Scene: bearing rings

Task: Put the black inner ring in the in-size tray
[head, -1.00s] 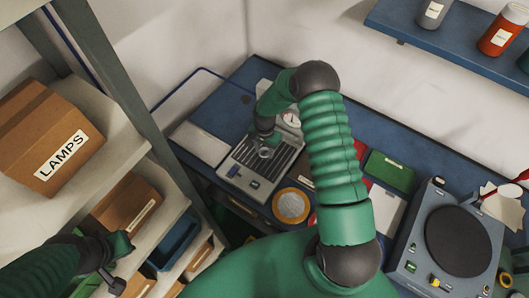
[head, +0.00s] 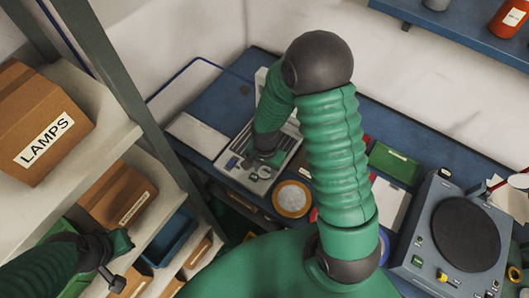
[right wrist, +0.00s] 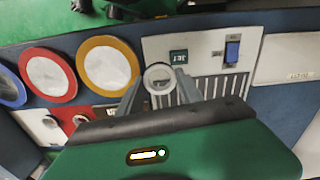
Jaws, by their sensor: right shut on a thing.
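My right gripper (head: 262,168) is over the front part of a grey slatted unit (right wrist: 215,88) on the blue bench. In the right wrist view its two fingers (right wrist: 160,92) are shut on a small ring (right wrist: 160,68), which looks pale silver rather than black. Whether the ring touches the unit below cannot be told. My left gripper (head: 112,262) is at the lower left, in front of the shelves; its jaw opening is unclear. No tray can be read as the in-size tray.
A yellow-rimmed round dish (head: 291,199) is right of the gripper. Red-rimmed (right wrist: 47,75) and blue-rimmed (right wrist: 10,88) dishes show beside it in the wrist view. A turntable machine (head: 460,235) stands at right. Shelves with a LAMPS box (head: 38,120) are at left.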

